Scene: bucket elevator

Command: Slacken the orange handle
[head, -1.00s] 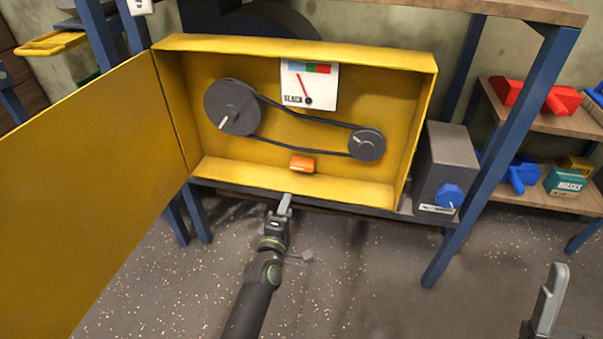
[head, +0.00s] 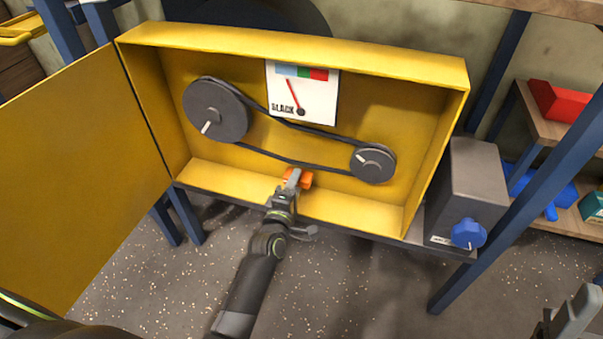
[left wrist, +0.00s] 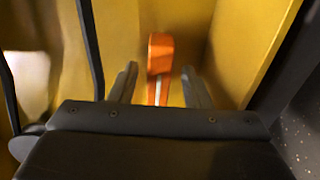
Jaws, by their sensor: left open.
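The orange handle (head: 304,179) sits low in the open yellow box, below the belt. My left gripper (head: 292,180) is at the handle in the head view and hides part of it. In the left wrist view the handle (left wrist: 160,55) stands between and just beyond the two open fingertips (left wrist: 158,80), with space on both sides. A gauge (head: 302,92) marked SLACK has a red needle leaning up and left. The black belt (head: 290,125) runs around a large left pulley (head: 215,110) and a small right pulley (head: 373,162). My right gripper (head: 575,318) shows partly at the lower right.
The yellow door (head: 80,180) is swung open to the left. The box's front lip (head: 350,213) lies under my left gripper. A grey motor box with a blue knob (head: 468,233) stands at the right, beside a blue post (head: 530,190). Shelves are behind it.

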